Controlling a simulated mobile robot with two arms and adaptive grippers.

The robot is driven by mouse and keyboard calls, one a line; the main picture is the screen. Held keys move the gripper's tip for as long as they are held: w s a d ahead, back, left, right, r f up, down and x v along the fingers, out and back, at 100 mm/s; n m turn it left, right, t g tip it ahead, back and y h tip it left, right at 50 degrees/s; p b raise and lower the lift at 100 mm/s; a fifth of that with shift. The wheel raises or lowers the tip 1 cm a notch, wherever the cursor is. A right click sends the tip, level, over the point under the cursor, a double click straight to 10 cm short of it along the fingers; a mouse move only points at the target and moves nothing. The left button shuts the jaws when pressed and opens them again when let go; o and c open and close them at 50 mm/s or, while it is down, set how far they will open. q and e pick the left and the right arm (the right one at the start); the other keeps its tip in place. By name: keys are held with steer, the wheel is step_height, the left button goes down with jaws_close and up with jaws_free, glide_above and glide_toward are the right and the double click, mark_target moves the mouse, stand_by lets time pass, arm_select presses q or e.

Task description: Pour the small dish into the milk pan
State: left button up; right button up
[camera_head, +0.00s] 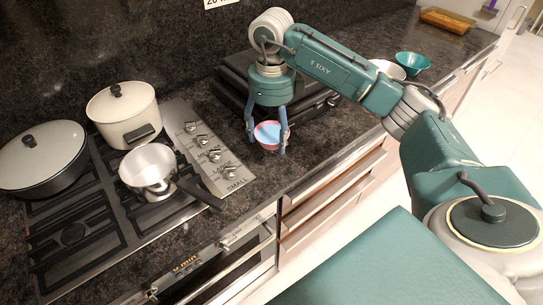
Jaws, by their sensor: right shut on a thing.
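The small dish (267,134) is a pink-rimmed bowl with a light blue inside or contents; I cannot tell which. My right gripper (268,143) points down and is shut on the dish, with a finger at either side of it. The dish looks upright, above or at the dark counter; the gap cannot be judged. The milk pan (148,168) is a small silver pan with a dark handle pointing to the lower right. It stands on the stove's front burner, left of the dish, and looks empty. My left gripper is not in view.
A lidded white pot (124,114) and a large lidded pan (42,158) stand on the stove (101,238) behind and left of the milk pan. Stove knobs (203,140) lie between milk pan and dish. A black appliance (231,88) is behind my gripper. Bowls (412,62) stand farther right.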

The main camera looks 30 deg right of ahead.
mark_target(271, 142)
step_height(271, 142, up, 11)
steer(key=p, duration=0.2)
stand_by(0.5)
steer(key=shift+r, duration=0.1)
stand_by(0.4)
step_height(271, 142, up, 3)
steer(key=p, duration=0.3)
stand_by(1.3)
